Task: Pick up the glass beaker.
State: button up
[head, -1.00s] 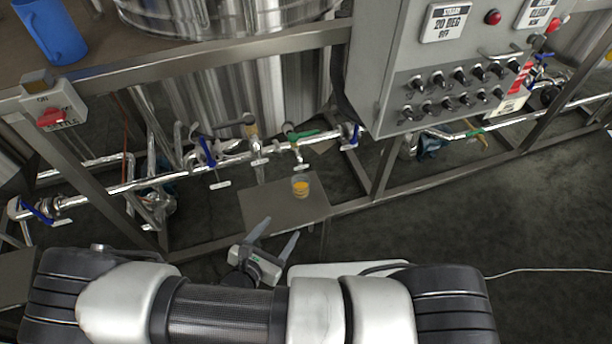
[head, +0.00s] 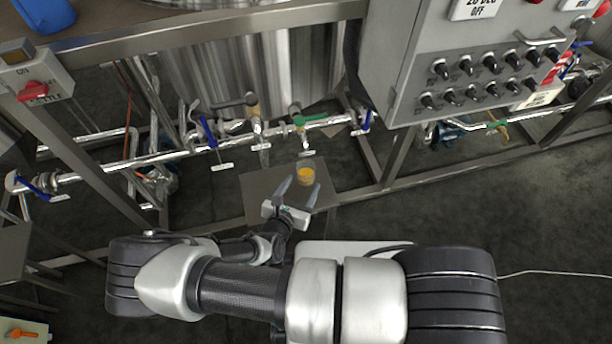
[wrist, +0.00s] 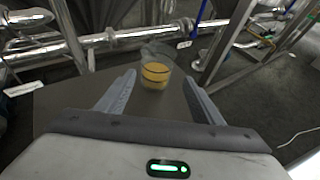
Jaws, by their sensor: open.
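The glass beaker (head: 306,175) is clear and holds a yellow-orange liquid. It stands upright on a small grey table (head: 262,187) below the pipes. The beaker also shows in the wrist view (wrist: 156,73), a little left of the picture's middle and beyond my fingertips. My gripper (head: 300,188) is open and empty, its two fingers pointing toward the beaker. In the wrist view, the fingers (wrist: 160,80) are spread wide to the left and right of the beaker, and neither appears to touch it.
A steel pipe (head: 120,166) with blue-handled and green-handled valves runs behind the beaker. A valve outlet (head: 304,140) hangs just above it. A grey control cabinet (head: 400,60) with rows of knobs is at upper right. The floor (head: 420,215) right of the table is clear.

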aim_at(303, 180)
jog(key=shift+a+b+x, duration=0.2)
jog(key=shift+b+x, duration=0.35)
jog(key=shift+x, duration=0.95)
jog(key=shift+a+b+x, duration=0.15)
jog(key=shift+b+x, duration=0.4)
jog(key=shift+x, duration=0.95)
jog(key=shift+f, duration=0.15)
jog(key=c, duration=1.2)
notch_tip(303, 180, up, 4)
jog(key=shift+w+f+p, duration=0.1)
jog(key=shift+p, duration=1.05)
jog(key=s+a, duration=0.2)
jog(key=s, duration=0.3)
jog(key=s+a+p, duration=0.1)
jog(key=s+a, duration=0.1)
jog(key=s, duration=0.4)
jog(key=s+a, duration=0.1)
jog(key=s, duration=0.5)
jog(key=shift+s+a+f+p, duration=0.1)
jog(key=shift+a+f+p, duration=0.05)
jog(key=shift+a+p, duration=0.25)
